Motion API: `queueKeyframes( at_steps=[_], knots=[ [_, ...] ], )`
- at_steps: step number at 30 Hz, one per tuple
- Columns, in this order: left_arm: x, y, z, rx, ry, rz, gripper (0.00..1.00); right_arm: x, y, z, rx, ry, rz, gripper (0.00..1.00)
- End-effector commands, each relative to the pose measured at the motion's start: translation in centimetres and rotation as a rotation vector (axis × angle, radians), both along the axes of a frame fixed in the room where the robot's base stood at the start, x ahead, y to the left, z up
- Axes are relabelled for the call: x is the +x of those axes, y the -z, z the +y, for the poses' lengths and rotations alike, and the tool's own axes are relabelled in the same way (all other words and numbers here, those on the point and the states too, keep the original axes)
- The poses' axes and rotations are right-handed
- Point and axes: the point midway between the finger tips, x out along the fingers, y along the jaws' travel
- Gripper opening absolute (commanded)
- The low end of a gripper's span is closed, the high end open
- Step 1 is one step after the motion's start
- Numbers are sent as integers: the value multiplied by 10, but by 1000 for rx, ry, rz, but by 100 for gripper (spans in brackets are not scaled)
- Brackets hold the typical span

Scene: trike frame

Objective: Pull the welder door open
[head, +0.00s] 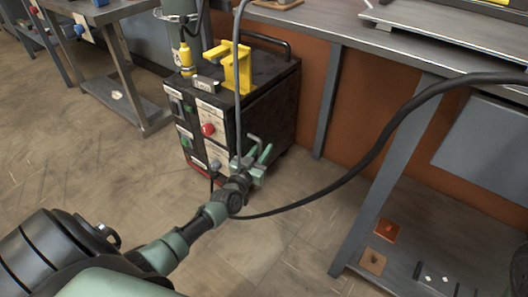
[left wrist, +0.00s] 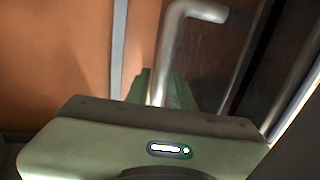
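My left gripper (head: 258,156), with green fingers, is at this handle. In the left wrist view the handle (left wrist: 163,55) is a bent metal bar running down between the two green fingers (left wrist: 160,92). Whether they press on it or only stand around it I cannot tell. No open gap of a door shows. My right gripper is not in view.
A yellow clamp-like part (head: 236,66) stands on the welder's top. A black cable (head: 375,150) loops across the front right. A workbench (head: 345,35) with grey legs stands behind and to the right. The floor (head: 90,180) left of the welder is clear.

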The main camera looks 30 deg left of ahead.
Motion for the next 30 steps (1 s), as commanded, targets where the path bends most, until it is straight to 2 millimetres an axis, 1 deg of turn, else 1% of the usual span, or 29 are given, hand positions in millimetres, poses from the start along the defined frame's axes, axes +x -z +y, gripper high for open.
queueKeyframes(
  at_steps=[1,4,12,14,15,30],
  knots=[
    [5,2,1,-1,0,-1,23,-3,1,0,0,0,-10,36],
    [10,1,1,0,0,0,23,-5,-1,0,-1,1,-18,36],
    [11,0,1,0,0,2,23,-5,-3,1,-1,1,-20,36],
    [11,0,1,0,0,1,7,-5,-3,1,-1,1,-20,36],
    [11,0,1,0,0,1,0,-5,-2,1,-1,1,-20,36],
    [11,0,1,0,0,1,0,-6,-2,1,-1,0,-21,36]
  ],
)
